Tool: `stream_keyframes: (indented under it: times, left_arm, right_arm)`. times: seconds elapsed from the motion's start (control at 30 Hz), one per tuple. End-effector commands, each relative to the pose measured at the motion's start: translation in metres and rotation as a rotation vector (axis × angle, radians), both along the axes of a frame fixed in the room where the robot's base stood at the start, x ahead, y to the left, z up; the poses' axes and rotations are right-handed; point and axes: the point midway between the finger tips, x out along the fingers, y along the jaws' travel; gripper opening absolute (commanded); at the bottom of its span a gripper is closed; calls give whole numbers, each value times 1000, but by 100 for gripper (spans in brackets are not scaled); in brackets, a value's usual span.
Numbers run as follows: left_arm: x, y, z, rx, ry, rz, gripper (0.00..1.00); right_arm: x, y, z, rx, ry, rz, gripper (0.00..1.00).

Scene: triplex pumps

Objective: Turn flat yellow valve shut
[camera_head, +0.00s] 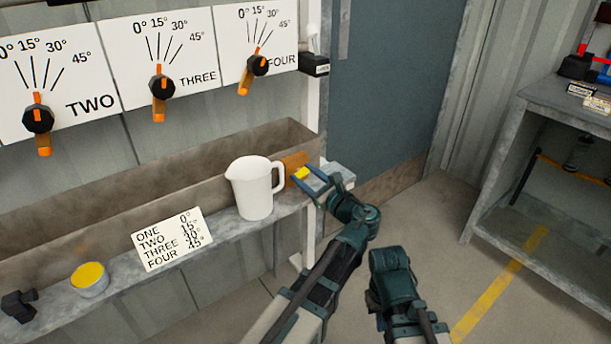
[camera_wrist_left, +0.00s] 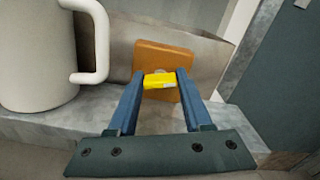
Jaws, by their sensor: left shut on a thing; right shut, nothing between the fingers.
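The flat yellow valve (camera_head: 301,173) sits in front of an orange-brown block (camera_head: 294,161) at the right end of the grey trough. My left gripper (camera_head: 304,178) is shut on the valve; the left wrist view shows the yellow piece (camera_wrist_left: 159,81) between the two blue fingertips, with the orange block (camera_wrist_left: 165,58) behind it. The yellow handle lies nearly level in that view. My right gripper (camera_head: 390,270) is at the lower middle, away from the valve, its fingers not clearly seen.
A white pitcher (camera_head: 254,188) stands on the ledge just left of the valve; a sign (camera_head: 172,240) and a yellow-topped can (camera_head: 89,279) are further left. Dials TWO (camera_head: 38,119), THREE (camera_head: 162,87) and FOUR (camera_head: 257,66) hang above. A metal shelf (camera_head: 560,95) stands right.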

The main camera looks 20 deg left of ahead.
Motion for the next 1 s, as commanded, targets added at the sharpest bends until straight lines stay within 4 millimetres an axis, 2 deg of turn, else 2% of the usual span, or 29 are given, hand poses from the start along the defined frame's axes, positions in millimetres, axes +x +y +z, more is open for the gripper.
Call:
stream_keyframes:
  times: [1.0]
  left_arm:
    - [-3, 2, -3, -588, -752, 1, 0]
  right_arm:
    - [0, 0, -3, 0, 0, 1, 0]
